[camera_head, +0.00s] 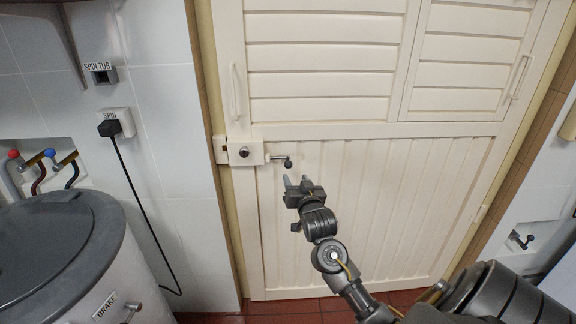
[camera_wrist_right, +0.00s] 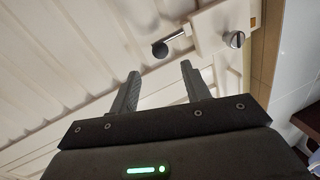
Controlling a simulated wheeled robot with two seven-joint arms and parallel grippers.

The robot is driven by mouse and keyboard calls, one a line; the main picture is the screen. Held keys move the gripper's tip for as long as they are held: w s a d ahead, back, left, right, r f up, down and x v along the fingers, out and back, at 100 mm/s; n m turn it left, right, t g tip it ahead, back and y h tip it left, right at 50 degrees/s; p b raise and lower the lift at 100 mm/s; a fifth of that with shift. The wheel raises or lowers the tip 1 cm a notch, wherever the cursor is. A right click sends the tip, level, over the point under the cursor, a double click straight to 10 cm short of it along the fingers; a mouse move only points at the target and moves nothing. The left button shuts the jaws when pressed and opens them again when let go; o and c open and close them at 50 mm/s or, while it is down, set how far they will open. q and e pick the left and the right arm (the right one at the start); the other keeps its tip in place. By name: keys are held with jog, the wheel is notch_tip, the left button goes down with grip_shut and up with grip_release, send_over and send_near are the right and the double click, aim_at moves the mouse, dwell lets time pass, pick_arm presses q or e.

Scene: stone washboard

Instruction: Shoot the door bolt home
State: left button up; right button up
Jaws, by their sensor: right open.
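The cream door (camera_head: 350,190) carries a door bolt at its left edge. Its pale housing (camera_head: 244,152) has a round knob on its face, which is silver in the right wrist view (camera_wrist_right: 235,39). A thin rod sticks out of the housing to the right and ends in a dark ball handle (camera_head: 288,163), also in the right wrist view (camera_wrist_right: 159,49). A pale keeper (camera_head: 221,148) sits on the frame left of the housing. My right gripper (camera_head: 298,182) is open and empty, just below the ball handle. In the wrist view the handle lies beyond the fingertips (camera_wrist_right: 160,72), apparently untouched. My left gripper is out of view.
A pull handle (camera_head: 235,92) stands on the door above the bolt. To the left are a grey-lidded spin tub (camera_head: 60,235), a plug with a black cord (camera_head: 110,127) and hose taps (camera_head: 40,165). The door face around the gripper is clear.

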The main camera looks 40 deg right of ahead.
aim_at(289, 167)
jog(key=x, duration=0.8)
jog(key=shift+w+d+p, duration=0.1)
jog(key=shift+w+p, duration=0.2)
jog(key=shift+p, duration=0.1)
jog(key=shift+w+d, duration=0.25)
jog(key=shift+w, duration=0.35)
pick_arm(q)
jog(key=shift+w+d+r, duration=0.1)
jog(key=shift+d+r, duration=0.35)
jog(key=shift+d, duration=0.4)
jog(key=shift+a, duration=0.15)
pick_arm(e)
jog(key=shift+c, duration=0.4)
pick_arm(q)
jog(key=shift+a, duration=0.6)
pick_arm(e)
jog(key=shift+f, duration=0.1)
grip_shut()
